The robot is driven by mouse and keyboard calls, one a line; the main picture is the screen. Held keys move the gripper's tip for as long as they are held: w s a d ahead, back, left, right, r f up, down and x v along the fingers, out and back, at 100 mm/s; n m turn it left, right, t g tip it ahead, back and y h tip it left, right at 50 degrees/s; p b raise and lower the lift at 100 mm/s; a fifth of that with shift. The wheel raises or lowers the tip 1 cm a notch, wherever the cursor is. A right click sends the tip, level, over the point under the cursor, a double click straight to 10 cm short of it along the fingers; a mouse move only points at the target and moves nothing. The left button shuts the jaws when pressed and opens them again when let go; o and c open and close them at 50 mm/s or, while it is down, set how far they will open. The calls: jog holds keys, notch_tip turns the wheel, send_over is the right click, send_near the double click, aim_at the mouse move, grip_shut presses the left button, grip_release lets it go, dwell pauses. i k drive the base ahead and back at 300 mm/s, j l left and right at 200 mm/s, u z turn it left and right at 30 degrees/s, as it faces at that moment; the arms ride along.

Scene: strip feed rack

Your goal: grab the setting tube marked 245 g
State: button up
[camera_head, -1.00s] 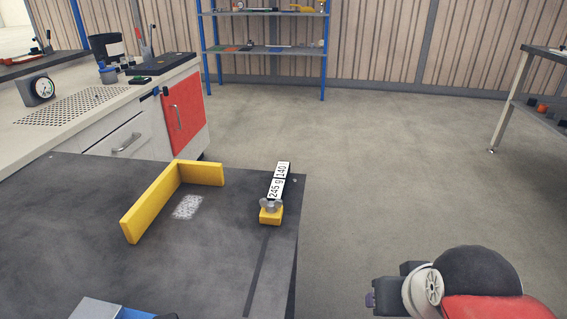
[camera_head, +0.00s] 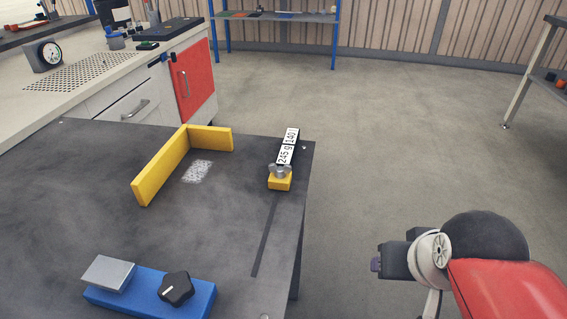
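A narrow dark piece with white labels sits near the far right corner of the dark table (camera_head: 90,180). Its nearer label (camera_head: 286,155) reads "245 g" and its farther label (camera_head: 292,136) reads "140" with a further mark I cannot read. A yellow block (camera_head: 280,184) with a grey wing-shaped knob (camera_head: 280,171) is at its near end. I cannot tell a separate tube shape there. My arm shows at the lower right, apart from the table and the labelled piece. No gripper fingers are visible.
A yellow L-shaped fence (camera_head: 162,172) stands on the table beside a pale speckled patch (camera_head: 198,171). A blue block (camera_head: 201,298) with a black knob (camera_head: 176,287) and a grey plate lies at the near edge. A bench with a red door (camera_head: 192,80) stands behind; open floor lies right.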

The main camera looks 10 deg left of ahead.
aim_at(288, 150)
jog(key=i+l+u, duration=0.25)
jog(key=i+l, duration=0.65)
jog(key=i+l+u, duration=0.25)
jog(key=i+l, duration=0.8)
jog(key=u, duration=0.45)
jog(key=k+u, duration=0.15)
jog(key=u, duration=0.3)
jog(key=j+u, duration=0.1)
jog(key=u, duration=0.35)
jog(key=k+j+u, duration=0.1)
jog(key=u, duration=0.35)
jog(key=j, duration=0.25)
